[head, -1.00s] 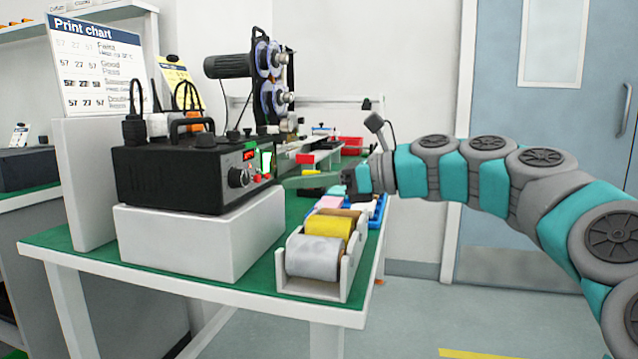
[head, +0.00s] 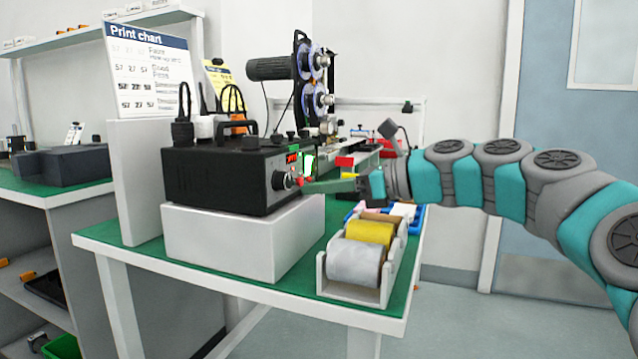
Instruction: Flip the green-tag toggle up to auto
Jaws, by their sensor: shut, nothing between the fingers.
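The black control box (head: 215,180) sits on a white block on the bench. Small red parts (head: 298,182) show low on the panel, by my fingertips. The toggle itself is too small to make out, and so is its position. My gripper (head: 308,187) is shut and empty. Its fingers point left at the panel, with the tips just below the tag. I cannot tell whether they touch anything.
A holder with grey and yellow rolls (head: 355,258) stands at the bench's front right, below my gripper. Blue trays (head: 418,218) lie behind it. A reel machine (head: 315,85) stands behind the box. A print chart (head: 147,72) stands at left. Floor at right is clear.

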